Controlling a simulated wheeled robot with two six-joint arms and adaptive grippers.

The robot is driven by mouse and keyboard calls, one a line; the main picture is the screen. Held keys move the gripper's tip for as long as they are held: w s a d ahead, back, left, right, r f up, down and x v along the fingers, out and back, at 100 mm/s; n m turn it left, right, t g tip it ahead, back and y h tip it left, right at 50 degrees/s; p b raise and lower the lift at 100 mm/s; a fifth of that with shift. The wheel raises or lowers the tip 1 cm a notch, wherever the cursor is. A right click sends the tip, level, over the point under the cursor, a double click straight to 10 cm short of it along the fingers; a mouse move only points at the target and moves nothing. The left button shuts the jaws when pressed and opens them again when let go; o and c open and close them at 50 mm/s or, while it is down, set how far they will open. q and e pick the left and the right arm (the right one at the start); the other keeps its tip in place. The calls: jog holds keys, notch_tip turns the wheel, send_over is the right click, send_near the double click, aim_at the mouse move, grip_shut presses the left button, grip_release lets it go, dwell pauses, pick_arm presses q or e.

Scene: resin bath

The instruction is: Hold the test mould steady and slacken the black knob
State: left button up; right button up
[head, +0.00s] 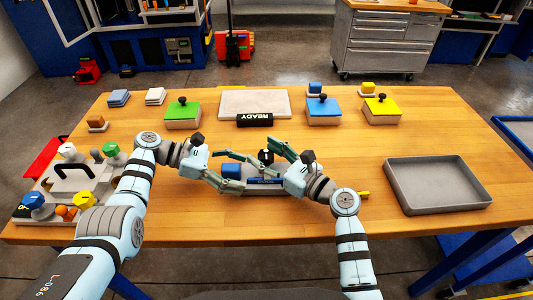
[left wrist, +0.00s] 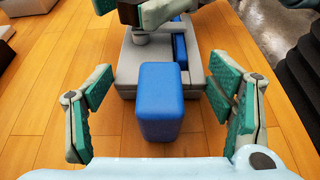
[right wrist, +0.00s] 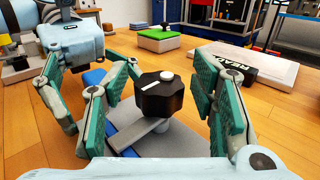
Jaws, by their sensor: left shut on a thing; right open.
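The test mould (head: 262,188) is a grey block on the wooden table, with a blue block at its left end and a blue strip along its front. The black knob (right wrist: 160,97) sits on a post above the mould, with a white line and a pale round top. My right gripper (right wrist: 157,105) is open, with a finger on each side of the knob and gaps visible. In the head view the arms partly hide the mould.
A grey tray (head: 437,209) stands at the right. Green (head: 183,122), blue (head: 323,120) and yellow (head: 381,119) lidded boxes and a pale slab (head: 255,102) with a black READY sign (head: 254,120) line the back. A caddy with coloured knobs (head: 97,178) is at the left.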

jog(key=shift+c, duration=0.6)
jog(key=c, duration=1)
jog(key=shift+c, duration=0.2)
jog(key=shift+w+g, duration=0.1)
jog(key=shift+g, duration=0.2)
jog(key=n+g+y, duration=0.2)
jog(key=g, duration=0.1)
jog(key=n+g+y, duration=0.2)
jog(key=n+g, duration=0.1)
jog(key=shift+f, duration=0.15)
jog(key=shift+n+g+y, duration=0.3)
jog(key=shift+n+g, duration=0.3)
jog(key=shift+g, duration=0.4)
jog(key=o, duration=1.2)
jog(key=shift+c, duration=0.2)
